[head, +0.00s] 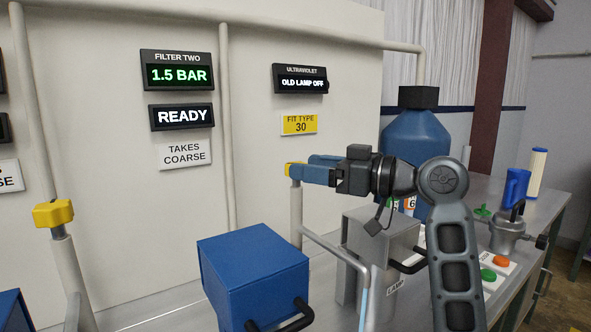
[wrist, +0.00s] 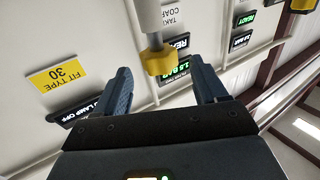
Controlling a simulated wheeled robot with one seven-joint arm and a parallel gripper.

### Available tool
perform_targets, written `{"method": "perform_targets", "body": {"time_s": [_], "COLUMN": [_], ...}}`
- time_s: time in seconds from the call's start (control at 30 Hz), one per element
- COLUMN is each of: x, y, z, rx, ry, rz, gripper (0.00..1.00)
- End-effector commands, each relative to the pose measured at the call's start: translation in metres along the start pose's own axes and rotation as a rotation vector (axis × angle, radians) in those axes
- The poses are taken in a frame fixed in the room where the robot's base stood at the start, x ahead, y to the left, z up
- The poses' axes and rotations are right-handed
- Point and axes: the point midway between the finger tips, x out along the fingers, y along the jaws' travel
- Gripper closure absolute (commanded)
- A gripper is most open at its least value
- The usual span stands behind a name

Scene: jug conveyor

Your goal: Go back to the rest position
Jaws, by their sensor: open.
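My gripper (head: 300,169) is raised in front of the wall panel, right of the middle of the head view, pointing left. Its two blue fingers are apart, with nothing gripped. In the wrist view my gripper (wrist: 160,66) shows a finger on each side of a yellow valve handle (wrist: 158,63) on a pale pipe. The same yellow handle (head: 289,170) shows in the head view at the fingertips, partly hidden by them. I cannot tell whether any finger touches it.
A blue box (head: 250,270) with a black handle stands below my gripper. A grey metal box (head: 362,240) and a big blue bottle (head: 412,135) are near my arm. Another yellow handle (head: 54,214) is at left.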

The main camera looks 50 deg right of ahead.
Motion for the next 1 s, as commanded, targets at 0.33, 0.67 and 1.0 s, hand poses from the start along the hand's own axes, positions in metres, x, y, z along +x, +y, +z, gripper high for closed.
{"method": "perform_targets", "body": {"time_s": [0.33,0.67,1.0], "x": [-0.024,-0.023,-0.023], "y": [0.0,0.0,0.0], "z": [0.0,0.0,0.0], "rx": [0.0,0.0,0.0], "ry": [0.001,0.0,0.0], "rz": [-0.001,-0.001,-0.001], "gripper": [0.29,0.29,0.29]}}
